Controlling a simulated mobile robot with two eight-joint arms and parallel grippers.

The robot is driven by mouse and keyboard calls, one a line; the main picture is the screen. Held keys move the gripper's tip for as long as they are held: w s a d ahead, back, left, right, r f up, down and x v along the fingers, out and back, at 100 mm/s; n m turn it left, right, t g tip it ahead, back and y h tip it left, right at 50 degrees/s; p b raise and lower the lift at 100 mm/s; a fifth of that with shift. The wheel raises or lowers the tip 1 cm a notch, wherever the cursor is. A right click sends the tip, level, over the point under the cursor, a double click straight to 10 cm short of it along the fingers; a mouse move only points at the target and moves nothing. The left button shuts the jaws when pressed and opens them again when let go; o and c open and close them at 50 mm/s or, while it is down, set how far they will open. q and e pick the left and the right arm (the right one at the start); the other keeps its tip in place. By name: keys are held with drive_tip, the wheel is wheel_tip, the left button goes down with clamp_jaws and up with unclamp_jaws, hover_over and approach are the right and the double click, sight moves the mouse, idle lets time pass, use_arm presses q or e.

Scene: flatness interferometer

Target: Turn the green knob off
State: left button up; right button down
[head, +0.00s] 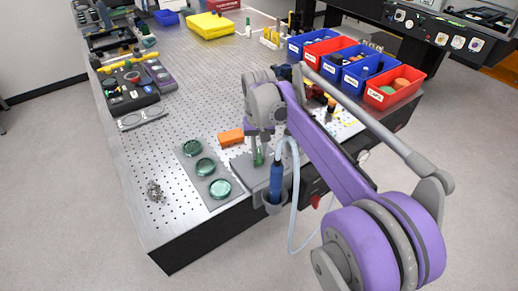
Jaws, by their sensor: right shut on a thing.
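The green knob (258,158) shows as a small green piece on a grey plate near the front edge of the perforated table. My right gripper (259,150) points down from above and is shut on it. The fingers and the wrist hide much of the knob, and I cannot tell which way it is turned. My left gripper is not in view.
A blue-handled tool (275,180) with a pale hose stands in a holder at the table edge, close to my right gripper. An orange block (231,137) and a plate (188,163) with three green discs lie to the left. Blue and red bins (394,99) stand at the right.

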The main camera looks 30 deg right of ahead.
sight(259, 155)
drive_tip(key=m+p, duration=0.1)
drive_tip(key=m, duration=0.5)
drive_tip(key=shift+m, duration=0.3)
drive_tip(key=m+p, duration=0.1)
drive_tip(key=m, duration=0.4)
drive_tip(key=shift+m, duration=0.4)
drive_tip(key=c, duration=0.8)
unclamp_jaws()
wheel_tip(259, 155, up, 11)
drive_tip(key=shift+p, duration=0.45)
drive_tip(key=shift+f, duration=0.1)
